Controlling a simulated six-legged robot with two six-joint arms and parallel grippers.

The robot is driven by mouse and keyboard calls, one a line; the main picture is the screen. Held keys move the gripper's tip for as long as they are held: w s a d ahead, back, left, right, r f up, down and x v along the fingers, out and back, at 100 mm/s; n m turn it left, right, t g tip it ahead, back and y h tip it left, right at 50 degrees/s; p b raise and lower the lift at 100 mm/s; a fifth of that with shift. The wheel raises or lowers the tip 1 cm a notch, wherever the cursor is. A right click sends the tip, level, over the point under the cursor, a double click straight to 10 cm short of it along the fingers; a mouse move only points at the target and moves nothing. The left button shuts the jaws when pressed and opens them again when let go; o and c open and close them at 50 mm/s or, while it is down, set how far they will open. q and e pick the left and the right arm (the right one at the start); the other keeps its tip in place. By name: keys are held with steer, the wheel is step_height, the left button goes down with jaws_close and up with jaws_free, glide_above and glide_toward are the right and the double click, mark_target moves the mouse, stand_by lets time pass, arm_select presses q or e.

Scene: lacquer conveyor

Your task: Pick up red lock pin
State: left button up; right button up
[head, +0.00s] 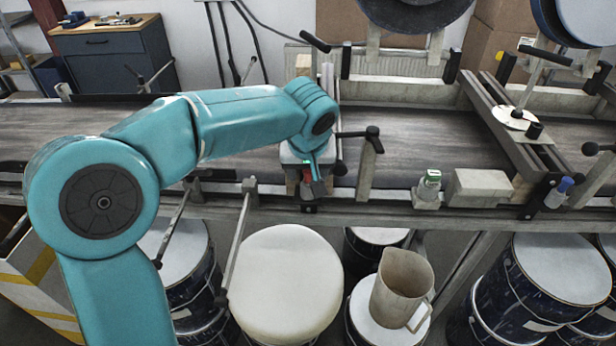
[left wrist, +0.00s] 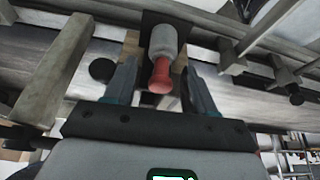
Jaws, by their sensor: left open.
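The red lock pin (left wrist: 160,79) shows in the left wrist view as a red knob on a grey cylindrical collar fixed to a dark plate. In the head view only a small red patch of it (head: 307,168) shows beside my fingers; the rest is hidden by the gripper. My left gripper (left wrist: 160,70) is open, with one dark finger on each side of the pin and gaps visible between fingers and knob. In the head view the left gripper (head: 314,184) is at the conveyor's near rail. My right gripper is in neither view.
The conveyor belt (head: 420,152) runs across behind the rail. A clamp post (head: 367,160) stands just right of my gripper. Drums and a jug (head: 400,285) stand below.

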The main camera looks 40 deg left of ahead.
arm_select(q)
steer(key=shift+s+r, duration=0.1)
steer(key=shift+c, duration=0.7)
jaws_close()
steer(key=shift+r, duration=0.1)
